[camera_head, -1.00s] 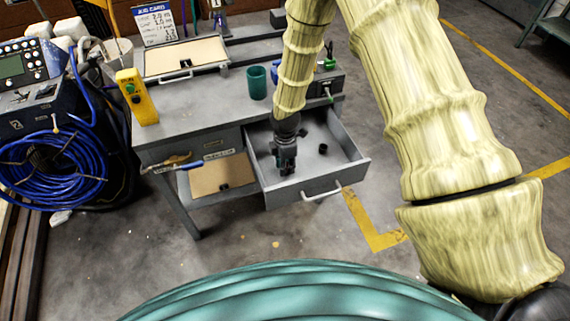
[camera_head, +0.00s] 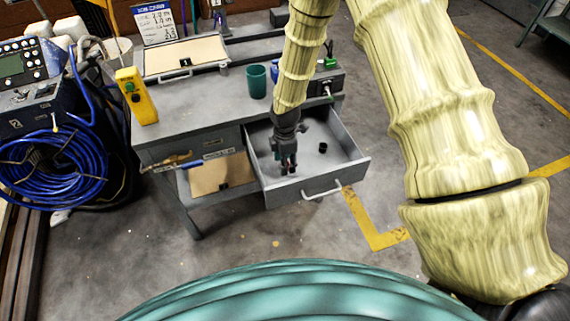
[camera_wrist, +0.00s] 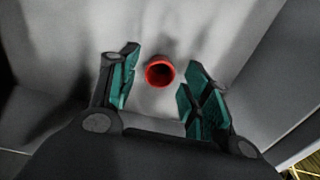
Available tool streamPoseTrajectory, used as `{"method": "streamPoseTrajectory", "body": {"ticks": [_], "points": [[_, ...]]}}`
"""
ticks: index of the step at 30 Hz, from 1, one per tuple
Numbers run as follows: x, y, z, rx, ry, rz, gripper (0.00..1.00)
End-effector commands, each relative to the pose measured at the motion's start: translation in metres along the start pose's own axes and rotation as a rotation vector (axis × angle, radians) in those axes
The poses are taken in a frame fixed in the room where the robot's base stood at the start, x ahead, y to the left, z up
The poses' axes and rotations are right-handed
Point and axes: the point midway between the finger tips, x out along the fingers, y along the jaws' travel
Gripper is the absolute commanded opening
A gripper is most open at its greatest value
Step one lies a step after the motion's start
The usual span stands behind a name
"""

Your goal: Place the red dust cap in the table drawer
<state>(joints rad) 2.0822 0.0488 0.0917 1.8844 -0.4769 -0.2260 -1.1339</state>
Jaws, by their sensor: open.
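The red dust cap (camera_wrist: 160,72) lies on the grey floor of the open table drawer (camera_wrist: 215,25) in the wrist view. My gripper (camera_wrist: 164,92) is open there, its two teal-padded fingers on either side of the cap in the picture and apart from it. In the head view my gripper (camera_head: 288,169) points down inside the left part of the drawer (camera_head: 310,188). The cap does not show in the head view, where my gripper seems to hide it.
A small black round piece (camera_head: 323,147) lies in the drawer, right of my gripper. The drawer walls stand close around it. On the tabletop (camera_head: 200,112) are a teal cup (camera_head: 257,82) and a yellow control box (camera_head: 136,96). A blue hose coil (camera_head: 55,168) hangs at left.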

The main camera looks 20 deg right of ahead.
Motion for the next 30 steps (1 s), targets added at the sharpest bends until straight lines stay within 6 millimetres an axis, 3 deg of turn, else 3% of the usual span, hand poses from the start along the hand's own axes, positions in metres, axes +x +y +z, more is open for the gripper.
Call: {"method": "streamPoseTrajectory", "body": {"ticks": [18,30], "points": [[-0.083,0.001,0.0,0.0,0.001,0.003,0.48],[-0.104,0.0,0.0,0.0,0.0,0.001,0.48]]}}
